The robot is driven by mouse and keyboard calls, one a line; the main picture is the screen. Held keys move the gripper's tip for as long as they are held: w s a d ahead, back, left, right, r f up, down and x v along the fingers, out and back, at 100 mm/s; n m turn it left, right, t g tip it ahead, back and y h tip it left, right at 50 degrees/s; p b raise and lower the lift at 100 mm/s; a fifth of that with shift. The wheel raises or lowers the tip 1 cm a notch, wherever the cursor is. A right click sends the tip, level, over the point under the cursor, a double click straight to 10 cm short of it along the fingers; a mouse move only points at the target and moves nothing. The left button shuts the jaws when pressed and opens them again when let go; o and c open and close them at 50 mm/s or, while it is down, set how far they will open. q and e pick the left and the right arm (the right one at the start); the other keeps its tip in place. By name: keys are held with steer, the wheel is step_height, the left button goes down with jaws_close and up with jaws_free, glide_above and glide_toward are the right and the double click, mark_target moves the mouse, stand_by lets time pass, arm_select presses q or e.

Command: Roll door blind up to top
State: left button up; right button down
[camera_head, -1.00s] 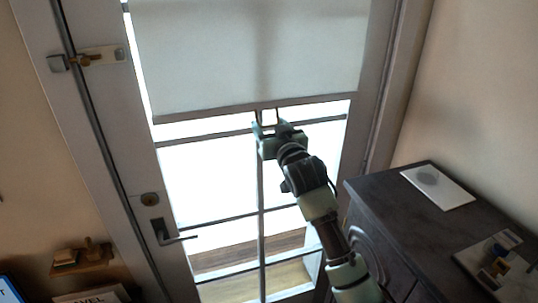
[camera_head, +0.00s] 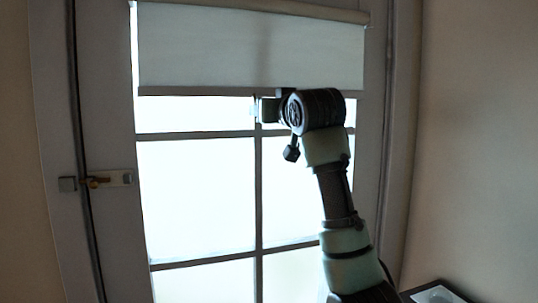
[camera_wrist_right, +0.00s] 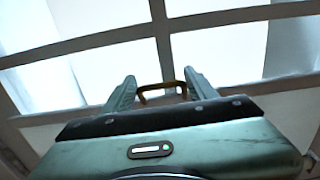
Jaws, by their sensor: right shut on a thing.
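The pale door blind (camera_head: 230,45) hangs from its roller (camera_head: 270,8) and covers only the upper part of the door glass in the head view. Its dark bottom bar (camera_head: 200,90) sits above the first crossbar of the window. My right gripper (camera_head: 260,108) is just under the bar, near its middle, partly hidden by my own wrist. In the right wrist view, a small brown loop-shaped pull handle (camera_wrist_right: 162,91) is between the fingers of my right gripper (camera_wrist_right: 160,83), which is shut on it. My left gripper is not in view.
The door has a latch (camera_head: 95,181) on its left side. A dark wall edge and frame run along the right. A dark cabinet corner (camera_head: 432,292) with a pale sheet shows at the bottom right.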

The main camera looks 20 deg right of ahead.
step_height(320, 180, up, 13)
steer(key=shift+d+r, duration=0.1)
steer(key=shift+r, duration=0.05)
stand_by(0.4)
steer(key=c, duration=0.7)
jaws_free()
steer(key=shift+c, duration=0.2)
steer(key=shift+d, duration=0.1)
steer(key=s+b, duration=0.5)
steer(key=s, duration=0.3)
